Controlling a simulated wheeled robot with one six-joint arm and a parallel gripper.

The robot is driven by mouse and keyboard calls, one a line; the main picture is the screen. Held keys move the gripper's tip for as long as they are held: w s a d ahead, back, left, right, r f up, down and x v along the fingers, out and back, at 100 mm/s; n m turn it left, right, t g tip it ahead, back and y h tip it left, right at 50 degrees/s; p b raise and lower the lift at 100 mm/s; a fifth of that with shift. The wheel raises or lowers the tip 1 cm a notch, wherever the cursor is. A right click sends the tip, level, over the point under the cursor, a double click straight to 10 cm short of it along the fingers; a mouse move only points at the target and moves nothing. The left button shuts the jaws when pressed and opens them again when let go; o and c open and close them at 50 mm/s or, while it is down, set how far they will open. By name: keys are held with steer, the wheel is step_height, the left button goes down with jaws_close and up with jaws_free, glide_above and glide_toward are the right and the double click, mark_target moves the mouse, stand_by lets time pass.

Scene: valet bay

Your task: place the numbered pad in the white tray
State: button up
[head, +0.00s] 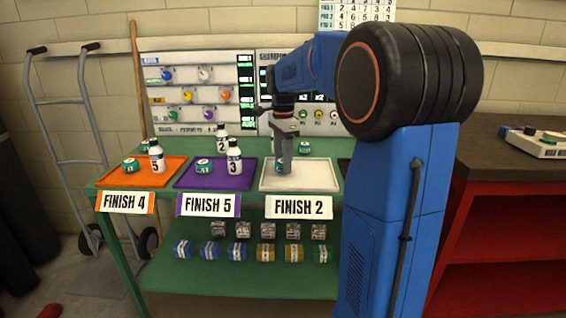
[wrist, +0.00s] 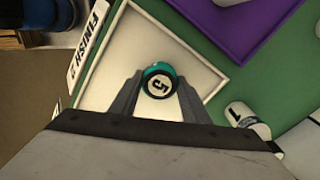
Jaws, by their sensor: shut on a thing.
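The numbered pad is a small round teal piece; its white top reads 5 in the wrist view (wrist: 159,84). In the head view the pad (head: 280,164) is partly hidden by my gripper (head: 284,168). My gripper is shut on the pad, with one finger on each side of it in the wrist view (wrist: 158,97). The white tray (head: 315,178) has the FINISH 2 card on its front. The pad is over the left part of this tray; the wrist view shows bare tray floor (wrist: 112,82) around it. I cannot tell whether it touches the floor.
A purple tray (head: 187,180) and an orange tray (head: 112,178), left of the white tray, hold white bottles and teal pads. Another teal pad (head: 304,147) stands behind the white tray. A white bottle marked 1 (wrist: 243,119) is near the tray in the wrist view.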

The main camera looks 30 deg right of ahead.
steer(key=shift+f, duration=0.3)
steer(key=shift+f, duration=0.1)
steer(key=o, duration=1)
step_height(320, 180, up, 12)
steer(key=s+a+f+n+t, duration=0.1)
steer(key=s+a+n, duration=0.35)
steer(key=s, duration=0.25)
steer(key=s+a+f+n+t, duration=0.1)
steer(key=s+a+f+n, duration=0.2)
steer(key=s+f+n, duration=0.2)
steer(key=s+a+f+n+t, duration=0.1)
steer(key=s+a+f+n, duration=0.3)
steer(key=s+f, duration=0.4)
steer(key=s+a+f+n+t, duration=0.1)
steer(key=s+a+f+n, duration=0.3)
steer(key=s, duration=0.6)
steer(key=shift+s+a+f+n+t, duration=0.1)
steer(key=shift+f+n+t, duration=0.1)
steer(key=shift+f+n, duration=0.35)
steer(key=shift+s+a+f+n+t, duration=0.1)
steer(key=shift+f+n+t, duration=0.1)
steer(key=shift+f+n, duration=0.35)
